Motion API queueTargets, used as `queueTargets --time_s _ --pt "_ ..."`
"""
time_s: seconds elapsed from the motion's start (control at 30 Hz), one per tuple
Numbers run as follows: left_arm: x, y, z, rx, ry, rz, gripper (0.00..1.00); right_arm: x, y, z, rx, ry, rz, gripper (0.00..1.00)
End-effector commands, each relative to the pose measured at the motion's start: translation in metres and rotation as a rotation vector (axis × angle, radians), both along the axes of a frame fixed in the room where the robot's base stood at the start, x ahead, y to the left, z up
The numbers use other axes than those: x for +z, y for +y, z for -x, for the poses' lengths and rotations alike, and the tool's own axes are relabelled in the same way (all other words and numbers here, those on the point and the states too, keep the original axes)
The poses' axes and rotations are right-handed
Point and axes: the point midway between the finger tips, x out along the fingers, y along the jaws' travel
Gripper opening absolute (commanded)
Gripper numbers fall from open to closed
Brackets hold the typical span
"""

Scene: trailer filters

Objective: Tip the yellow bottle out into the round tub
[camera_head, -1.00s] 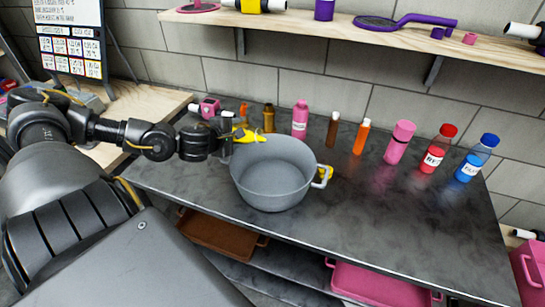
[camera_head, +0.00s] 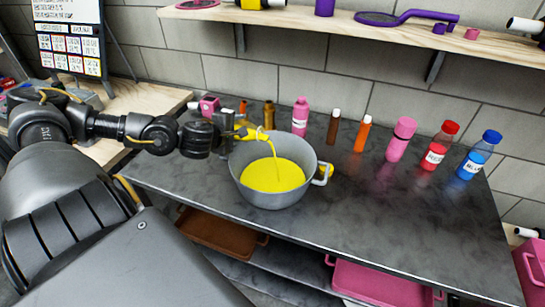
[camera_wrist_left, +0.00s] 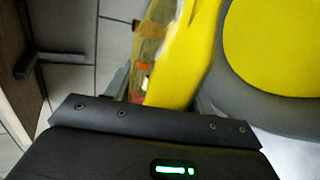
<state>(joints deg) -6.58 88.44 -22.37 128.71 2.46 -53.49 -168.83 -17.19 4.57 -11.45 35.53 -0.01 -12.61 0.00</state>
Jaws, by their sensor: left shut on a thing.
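The yellow bottle (camera_head: 250,134) is tilted over the left rim of the round grey tub (camera_head: 247,190), and a thin yellow stream runs from its mouth into the tub. Yellow liquid (camera_head: 275,175) covers the tub's inside bottom. My left gripper (camera_head: 232,134) is shut on the bottle at the tub's left side. In the left wrist view the bottle (camera_wrist_left: 185,60) stands large between the fingers, with the tub's yellow contents (camera_wrist_left: 280,45) to its right. My right gripper is not in view.
Several bottles stand behind and right of the tub, among them a pink one (camera_head: 301,117), a red one (camera_head: 439,147) and a blue one (camera_head: 479,156). The dark counter (camera_head: 370,220) is clear at the front right. A wooden shelf (camera_head: 300,22) runs above.

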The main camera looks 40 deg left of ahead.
Motion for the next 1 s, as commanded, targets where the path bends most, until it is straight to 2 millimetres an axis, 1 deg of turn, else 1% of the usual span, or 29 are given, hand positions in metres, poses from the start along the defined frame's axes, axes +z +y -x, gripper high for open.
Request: queueTargets --time_s 1.0 --pt "0.0008 -0.0001 -0.0005 0.001 0.015 -0.045 0.22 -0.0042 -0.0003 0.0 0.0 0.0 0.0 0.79"
